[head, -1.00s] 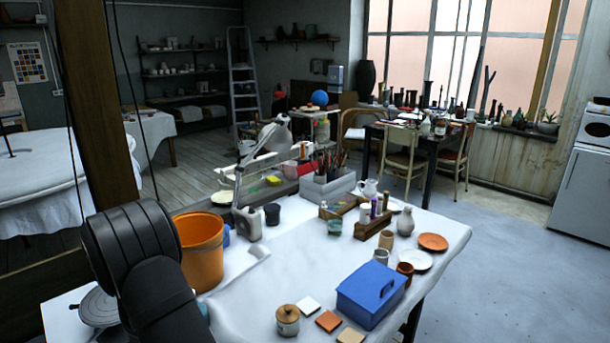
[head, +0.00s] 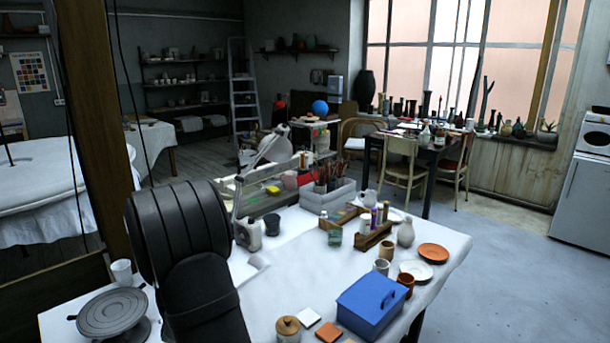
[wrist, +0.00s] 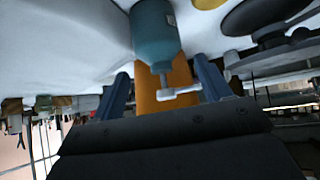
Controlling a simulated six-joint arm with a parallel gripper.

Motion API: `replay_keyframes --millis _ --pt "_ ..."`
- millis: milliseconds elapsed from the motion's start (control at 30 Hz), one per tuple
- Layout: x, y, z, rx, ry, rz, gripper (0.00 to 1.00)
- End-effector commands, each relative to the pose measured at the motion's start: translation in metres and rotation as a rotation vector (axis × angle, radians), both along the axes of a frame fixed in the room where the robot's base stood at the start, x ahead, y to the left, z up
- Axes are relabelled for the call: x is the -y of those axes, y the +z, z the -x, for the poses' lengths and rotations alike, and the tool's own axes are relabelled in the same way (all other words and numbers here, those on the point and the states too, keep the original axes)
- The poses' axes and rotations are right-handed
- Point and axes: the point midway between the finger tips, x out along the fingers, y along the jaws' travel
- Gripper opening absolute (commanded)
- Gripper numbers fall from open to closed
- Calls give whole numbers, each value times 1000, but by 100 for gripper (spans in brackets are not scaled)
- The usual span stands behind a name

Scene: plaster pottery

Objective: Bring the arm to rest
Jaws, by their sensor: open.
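My gripper (wrist: 165,85) shows only in the wrist view, with its two blue fingers apart. The wrist picture looks upside down. A small pale handle-like piece (wrist: 180,92) also shows there. I cannot tell how far these are from the fingers, but nothing looks clamped. In the head view my dark arm stands at the lower left and hides the gripper and the orange bucket.
The white-covered table (head: 300,250) holds a blue box (head: 370,305), a lidded jar (head: 288,329), tiles, cups and a lamp (head: 250,175). Left of my arm are a dark turntable (head: 112,312) and a white cup (head: 122,272). A wooden post (head: 95,130) stands at the left.

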Motion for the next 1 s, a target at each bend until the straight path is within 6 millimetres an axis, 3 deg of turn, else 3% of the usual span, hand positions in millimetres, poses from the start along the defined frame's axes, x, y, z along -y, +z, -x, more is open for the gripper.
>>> replay_keyframes --millis 167,600,1000 --pt "32 20 -5 2 -4 0 71" --pt "117 27 -28 7 -119 -2 71" --pt "196 33 -35 7 -227 -4 71"
